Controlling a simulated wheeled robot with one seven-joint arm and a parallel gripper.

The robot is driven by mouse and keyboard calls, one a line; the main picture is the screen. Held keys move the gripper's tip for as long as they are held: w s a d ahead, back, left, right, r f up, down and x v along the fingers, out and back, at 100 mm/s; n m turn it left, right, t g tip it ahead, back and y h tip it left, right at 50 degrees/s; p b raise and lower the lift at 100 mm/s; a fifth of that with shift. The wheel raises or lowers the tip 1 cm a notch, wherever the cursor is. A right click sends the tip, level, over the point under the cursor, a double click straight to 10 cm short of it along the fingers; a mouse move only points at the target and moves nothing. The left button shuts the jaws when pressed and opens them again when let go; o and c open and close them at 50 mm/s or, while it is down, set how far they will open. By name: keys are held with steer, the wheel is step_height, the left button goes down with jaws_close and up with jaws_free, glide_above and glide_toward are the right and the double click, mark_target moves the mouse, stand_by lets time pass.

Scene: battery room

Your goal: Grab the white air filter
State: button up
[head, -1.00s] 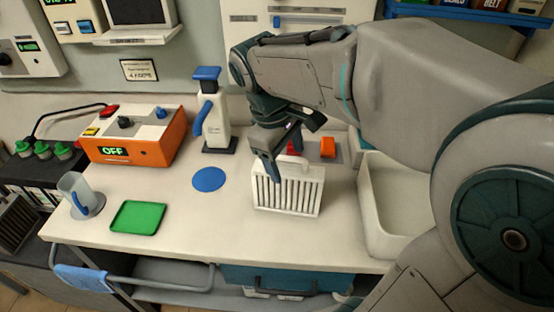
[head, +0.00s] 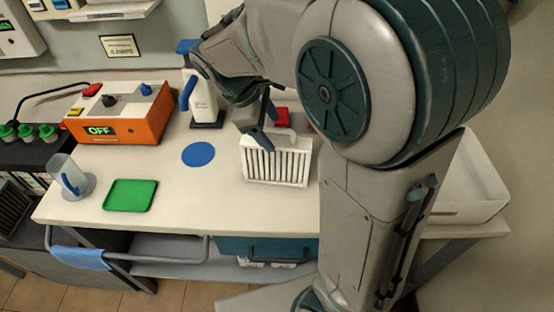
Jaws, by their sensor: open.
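The white air filter (head: 277,163) stands upright on the bench, with dark slats on its front and a handle on its top edge. My gripper (head: 268,132) is open and empty, just above the filter's upper left part. One finger hangs in front of the filter's top edge, and the other is close behind it. I cannot tell whether either finger touches the filter. My arm hides the bench to the right of the filter.
A white and blue bottle (head: 203,98) stands behind left, near an orange power box (head: 120,115). A red object (head: 282,117) sits behind the filter. A white bin (head: 470,185) is right.

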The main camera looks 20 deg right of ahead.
mark_target(280, 142)
steer(key=x, duration=0.4)
steer(key=shift+d+f, duration=0.25)
steer(key=shift+f, duration=0.05)
jaws_close()
